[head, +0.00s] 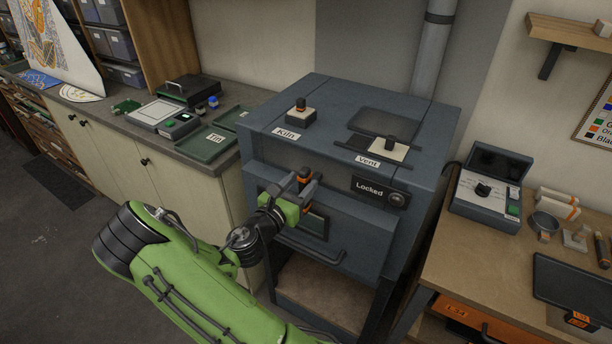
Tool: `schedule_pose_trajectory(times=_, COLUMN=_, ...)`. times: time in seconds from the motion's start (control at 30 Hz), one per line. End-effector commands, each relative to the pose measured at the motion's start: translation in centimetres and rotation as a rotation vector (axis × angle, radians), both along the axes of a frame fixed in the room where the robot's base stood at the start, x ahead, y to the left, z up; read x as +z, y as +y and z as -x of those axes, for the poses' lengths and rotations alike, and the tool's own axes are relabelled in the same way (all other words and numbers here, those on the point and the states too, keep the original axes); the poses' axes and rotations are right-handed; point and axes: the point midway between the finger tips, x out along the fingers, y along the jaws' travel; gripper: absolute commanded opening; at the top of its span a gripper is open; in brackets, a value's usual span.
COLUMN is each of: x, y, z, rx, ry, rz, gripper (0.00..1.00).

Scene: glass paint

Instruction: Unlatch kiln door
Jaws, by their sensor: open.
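The blue-grey kiln (262,118) stands in the middle of the head view. Its front door (358,238) is closed, with a dark bar handle (312,247) low down and a small window partly behind my gripper. A panel reading "Locked" (368,189) sits at the upper right of the front. An orange and black latch handle (305,174) shows at the upper front. My gripper (303,185) is open at this handle, its grey fingers apart around or just beside it. Contact cannot be told, as the green gripper body hides part of it.
On the kiln top are a knob by the "Kiln" label (286,133) and another by the "Vent" label (368,161). A counter with trays (206,144) stands left. A wooden bench (470,245) with a control box (488,195) stands close on the right. Floor is free at lower left.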

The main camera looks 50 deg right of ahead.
Motion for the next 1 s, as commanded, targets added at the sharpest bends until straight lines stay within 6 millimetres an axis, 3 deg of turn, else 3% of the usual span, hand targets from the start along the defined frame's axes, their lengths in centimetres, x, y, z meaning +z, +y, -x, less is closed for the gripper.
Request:
schedule_pose_trajectory(times=0.1, x=0.2, y=-2.3, z=-0.1, rx=-0.004, ry=-0.003, rz=0.002, gripper=0.51)
schedule_pose_trajectory(times=0.2, x=0.1, y=-3.3, z=-0.2, rx=-0.002, ry=-0.002, rz=0.001, gripper=0.51)
schedule_pose_trajectory(times=0.5, x=0.0, y=-3.6, z=-0.3, rx=0.000, ry=0.000, rz=0.000, gripper=0.50)
schedule_pose_trajectory(times=0.83, x=0.0, y=-3.6, z=-0.3, rx=0.000, ry=-0.001, rz=0.000, gripper=0.00)
schedule_pose_trajectory(times=1.0, x=0.0, y=-3.5, z=-0.3, rx=0.000, ry=-0.001, rz=0.000, gripper=0.00)
